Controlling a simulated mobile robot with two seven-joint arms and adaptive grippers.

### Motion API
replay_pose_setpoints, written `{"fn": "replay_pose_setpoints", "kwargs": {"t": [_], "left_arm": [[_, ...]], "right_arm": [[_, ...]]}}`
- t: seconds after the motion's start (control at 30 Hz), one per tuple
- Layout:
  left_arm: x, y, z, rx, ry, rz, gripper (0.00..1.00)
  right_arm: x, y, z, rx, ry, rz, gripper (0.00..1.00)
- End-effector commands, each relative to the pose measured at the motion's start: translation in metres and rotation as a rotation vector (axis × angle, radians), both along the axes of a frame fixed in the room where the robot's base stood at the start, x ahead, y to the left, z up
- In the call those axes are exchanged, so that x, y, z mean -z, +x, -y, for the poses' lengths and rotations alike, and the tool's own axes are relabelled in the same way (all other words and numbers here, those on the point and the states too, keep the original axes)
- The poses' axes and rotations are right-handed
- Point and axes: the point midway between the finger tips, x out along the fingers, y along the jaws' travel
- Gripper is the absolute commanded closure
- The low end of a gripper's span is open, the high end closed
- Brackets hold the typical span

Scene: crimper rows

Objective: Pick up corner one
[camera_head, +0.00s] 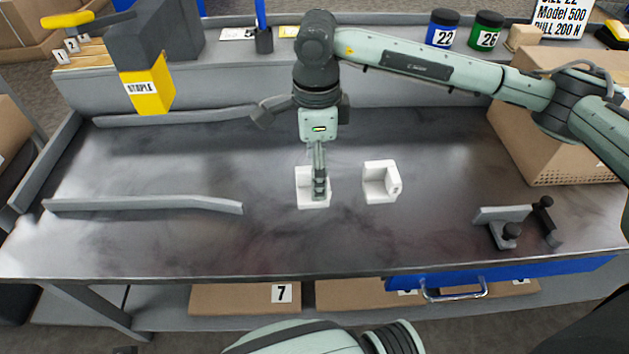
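Two small white corner pieces lie near the middle of the dark tabletop. The left corner piece (303,193) is directly under my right gripper (320,190), whose fingers hide part of it. The right corner piece (381,185) stands apart to the right, its hollow side showing. My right gripper points down, with its fingers overlapping the left piece in the picture. The fingers are seen almost edge-on, so I cannot tell whether they are open or shut on it. I can read no number on either piece. My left gripper is not in view.
A grey bent strip (145,205) lies at left on the table (270,250). A grey clamp-like fixture (502,222) with black knobs is at right. A cardboard box (550,140) stands behind it. A yellow-and-grey block (148,88) overhangs the back left. The front middle is clear.

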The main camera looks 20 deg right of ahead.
Motion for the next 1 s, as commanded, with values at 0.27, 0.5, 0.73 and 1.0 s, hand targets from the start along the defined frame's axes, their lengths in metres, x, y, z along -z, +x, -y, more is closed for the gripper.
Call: {"fn": "replay_pose_setpoints", "kwargs": {"t": [0.27,0.5,0.73,1.0], "left_arm": [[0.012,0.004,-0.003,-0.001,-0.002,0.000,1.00],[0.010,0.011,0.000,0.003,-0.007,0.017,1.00],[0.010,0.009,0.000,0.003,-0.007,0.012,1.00],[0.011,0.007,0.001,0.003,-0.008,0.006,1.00]], "right_arm": [[0.039,0.006,0.000,0.001,0.001,-0.002,0.24],[0.046,0.006,0.000,0.000,0.001,0.001,0.24],[0.046,0.006,0.000,0.000,0.001,0.001,0.43],[0.045,0.006,0.000,0.000,0.001,0.001,0.58]]}}
